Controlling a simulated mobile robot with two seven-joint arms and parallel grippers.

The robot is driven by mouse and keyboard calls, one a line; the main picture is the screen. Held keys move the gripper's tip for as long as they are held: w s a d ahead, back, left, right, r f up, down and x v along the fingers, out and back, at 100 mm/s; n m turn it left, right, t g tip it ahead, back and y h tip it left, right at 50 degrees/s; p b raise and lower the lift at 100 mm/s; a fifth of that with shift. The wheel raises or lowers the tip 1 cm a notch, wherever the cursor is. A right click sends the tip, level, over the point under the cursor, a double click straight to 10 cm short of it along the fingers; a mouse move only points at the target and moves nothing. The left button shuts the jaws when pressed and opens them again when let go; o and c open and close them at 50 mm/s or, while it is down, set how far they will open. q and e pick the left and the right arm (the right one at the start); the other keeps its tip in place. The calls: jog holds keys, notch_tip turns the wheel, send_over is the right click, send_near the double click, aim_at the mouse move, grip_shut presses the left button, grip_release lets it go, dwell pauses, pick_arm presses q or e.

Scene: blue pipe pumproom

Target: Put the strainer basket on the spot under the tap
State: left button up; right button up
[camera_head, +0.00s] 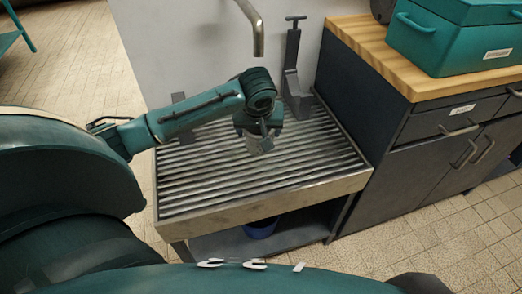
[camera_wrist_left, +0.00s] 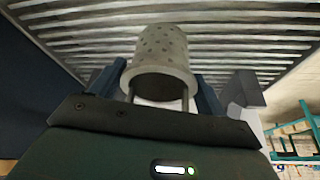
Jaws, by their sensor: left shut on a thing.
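The strainer basket (camera_wrist_left: 160,62) is a grey perforated cylinder with a wire handle. My left gripper (camera_wrist_left: 160,100) is shut on it in the left wrist view. In the head view my left gripper (camera_head: 259,130) points down over the slatted rack, with the strainer basket (camera_head: 259,146) below its fingers. I cannot tell whether the basket touches the slats. The tap (camera_head: 257,30) is a bent metal spout on the wall, behind and above the gripper. The spot under the tap is not clearly marked on the rack. My right gripper is not in view.
The slatted metal rack (camera_head: 205,202) has bare room at front and right. A dark upright stand (camera_head: 293,70) stands at its back right. A cabinet with a wooden top (camera_head: 365,45) and a teal box (camera_head: 455,40) is at the right. A blue bucket (camera_head: 260,229) is below.

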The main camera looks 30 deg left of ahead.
aim_at(259, 146)
pick_arm(q)
notch_tip(259, 146, down, 6)
jog(key=shift+f+b, duration=0.15)
jog(key=shift+b, duration=0.7)
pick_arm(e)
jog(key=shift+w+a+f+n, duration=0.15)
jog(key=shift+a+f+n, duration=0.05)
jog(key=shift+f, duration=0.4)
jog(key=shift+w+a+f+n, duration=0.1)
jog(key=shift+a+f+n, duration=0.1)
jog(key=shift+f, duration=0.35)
pick_arm(q)
jog(key=o, duration=1)
jog(key=shift+o, duration=0.2)
